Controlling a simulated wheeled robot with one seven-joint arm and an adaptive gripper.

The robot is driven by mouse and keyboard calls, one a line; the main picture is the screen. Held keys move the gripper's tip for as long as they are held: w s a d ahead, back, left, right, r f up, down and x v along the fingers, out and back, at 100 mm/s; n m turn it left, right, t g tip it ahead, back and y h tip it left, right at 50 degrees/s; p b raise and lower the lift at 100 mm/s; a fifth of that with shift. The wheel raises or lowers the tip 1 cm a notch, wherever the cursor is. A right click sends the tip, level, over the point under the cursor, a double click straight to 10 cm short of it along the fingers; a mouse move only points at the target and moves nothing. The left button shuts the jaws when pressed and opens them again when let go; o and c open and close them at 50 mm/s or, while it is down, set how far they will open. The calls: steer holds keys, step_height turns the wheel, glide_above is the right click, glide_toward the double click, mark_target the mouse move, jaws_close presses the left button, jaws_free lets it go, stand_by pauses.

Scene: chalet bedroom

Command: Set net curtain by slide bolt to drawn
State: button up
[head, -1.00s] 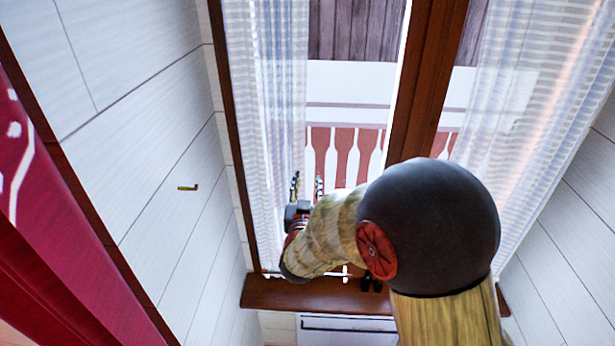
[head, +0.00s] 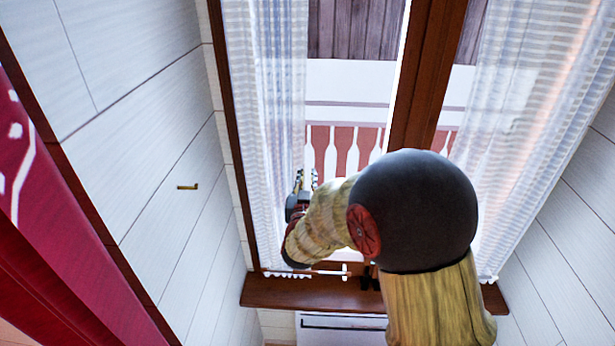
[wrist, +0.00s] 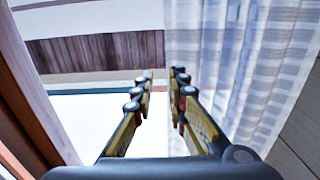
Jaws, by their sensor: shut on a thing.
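A sheer white net curtain (head: 265,120) hangs gathered along the left side of the window in the head view. A second net curtain (head: 530,110) hangs on the right side. My gripper (head: 306,180) is at the inner edge of the left curtain, low on the window. In the wrist view my gripper (wrist: 163,82) is shut on that edge, with the net curtain (wrist: 235,70) spreading to the right of the fingers. A small dark fitting (head: 370,278), possibly the slide bolt, shows at the sill, partly hidden by my arm.
A dark wooden post (head: 425,80) divides the window. A wooden sill (head: 290,292) runs below, with a white rod (head: 330,272) just above it. A brass hook (head: 187,187) is on the left wall. A red curtain (head: 60,220) hangs at far left.

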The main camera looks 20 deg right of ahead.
jaws_close()
steer(key=shift+d, duration=0.1)
stand_by(0.3)
steer(key=s+d+b, duration=0.2)
steer(key=d+b, duration=0.2)
steer(key=d, duration=0.3)
steer(key=s+d+b, duration=0.3)
steer(key=d+b, duration=0.1)
steer(key=d, duration=0.4)
steer(key=shift+b, duration=0.4)
steer(key=shift+d, duration=0.1)
steer(key=o, duration=0.6)
jaws_free()
steer(key=shift+o, duration=0.2)
steer(key=v, duration=1.2)
